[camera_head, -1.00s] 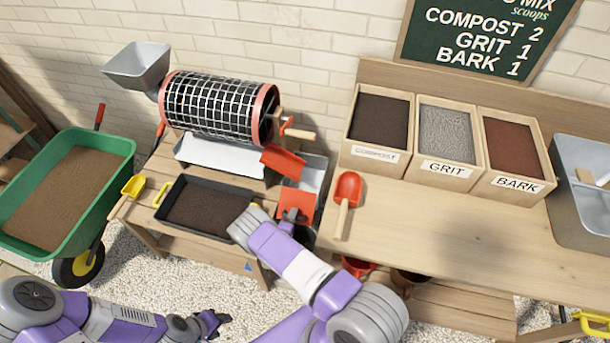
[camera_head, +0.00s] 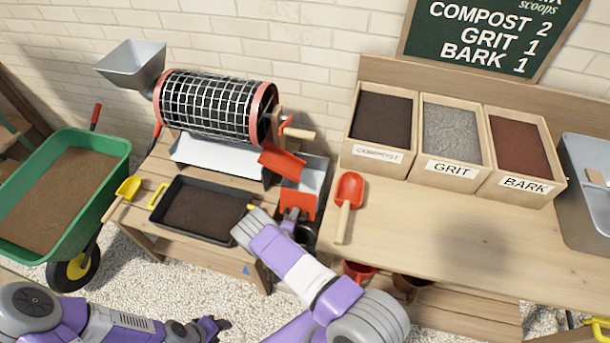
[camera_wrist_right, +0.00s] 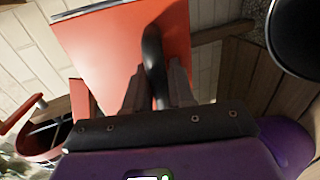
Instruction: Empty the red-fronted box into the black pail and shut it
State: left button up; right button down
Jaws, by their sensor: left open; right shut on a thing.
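The grey metal box with the red front (camera_head: 297,206) is at the right end of the low wooden stand, below the sieve's red chute. My right gripper (camera_head: 292,213) is shut on its black handle. In the right wrist view the red front (camera_wrist_right: 115,45) fills the top middle, with the black handle (camera_wrist_right: 153,60) between the fingers. The black pail (camera_head: 304,237) shows partly just below the red front, partly hidden by my right arm. Its round rim also shows in the right wrist view (camera_wrist_right: 303,45), apart from the box. My left gripper (camera_head: 212,328) is open and empty, low in front.
The drum sieve (camera_head: 212,104) and its red chute (camera_head: 283,161) stand close behind the box. A black tray of soil (camera_head: 205,213) lies left of my right gripper. The right bench (camera_head: 450,235) holds a red scoop (camera_head: 347,195) near its left edge.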

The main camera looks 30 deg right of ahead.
jog(key=c, duration=1.8)
grip_release()
jog(key=shift+w+d+t+b, duration=0.3)
jog(key=shift+w+d, duration=0.05)
jog(key=shift+w, duration=0.2)
jog(key=shift+c, duration=0.2)
jog(key=shift+w+d+f+b, duration=0.45)
jog(key=shift+f+b, duration=0.15)
jog(key=shift+b, duration=0.1)
grip_shut()
jog(key=o, duration=1.2)
grip_release()
jog(key=shift+s+r, duration=0.1)
jog(key=shift+c, duration=0.2)
jog(key=p+v, duration=0.5)
jog(key=v, duration=0.4)
jog(key=shift+s+a, duration=0.1)
jog(key=shift+s, duration=0.1)
